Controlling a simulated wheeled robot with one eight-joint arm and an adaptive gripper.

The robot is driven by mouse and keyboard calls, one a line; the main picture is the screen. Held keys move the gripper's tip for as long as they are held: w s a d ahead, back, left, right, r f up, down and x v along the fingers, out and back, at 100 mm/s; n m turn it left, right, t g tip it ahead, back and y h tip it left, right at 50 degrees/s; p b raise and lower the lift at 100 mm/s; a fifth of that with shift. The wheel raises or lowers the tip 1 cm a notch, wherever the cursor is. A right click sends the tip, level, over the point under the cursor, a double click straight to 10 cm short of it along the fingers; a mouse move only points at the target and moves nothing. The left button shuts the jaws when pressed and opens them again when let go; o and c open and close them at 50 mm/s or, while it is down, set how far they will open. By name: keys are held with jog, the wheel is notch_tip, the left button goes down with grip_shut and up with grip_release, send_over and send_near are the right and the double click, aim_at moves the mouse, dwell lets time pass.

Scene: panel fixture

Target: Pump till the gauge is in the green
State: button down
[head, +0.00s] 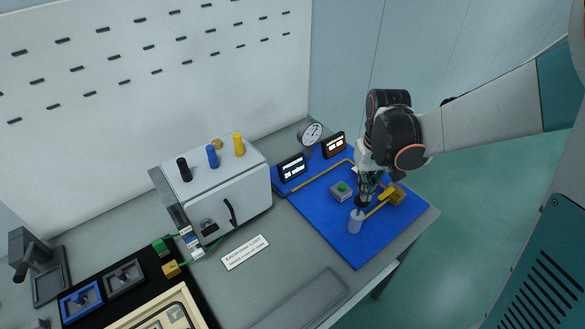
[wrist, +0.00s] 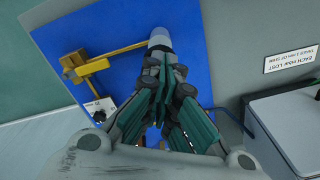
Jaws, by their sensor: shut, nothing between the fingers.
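The round white gauge (head: 311,133) stands at the back of the blue panel (head: 350,252); its needle and green zone are too small to read. A yellow pump block (head: 395,194) sits at the panel's right, and also shows in the wrist view (wrist: 72,66). A yellow bar (head: 375,208) runs from it to a grey cylindrical grip (head: 355,224), also at the top of the wrist view (wrist: 160,36). My gripper (head: 362,206) is shut and empty, pointing down with its tips at the grip's top. I cannot tell whether they touch.
A grey box with a green button (head: 341,188) lies close left of my gripper. Two dark displays (head: 292,167) (head: 333,145) stand near the gauge. A white cabinet (head: 215,190) with coloured knobs stands left. A label plate (head: 245,252) lies on the bench.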

jog(key=shift+r+p, duration=1.75)
jog(key=shift+r, duration=0.75)
jog(key=s+r+m+t+b, duration=0.1)
jog(key=s+r+t+b, duration=0.3)
jog(key=s, duration=1.1)
jog(key=shift+r+t+b, duration=0.35)
jog(key=shift+r+t, duration=1.25)
jog(key=shift+r, duration=0.65)
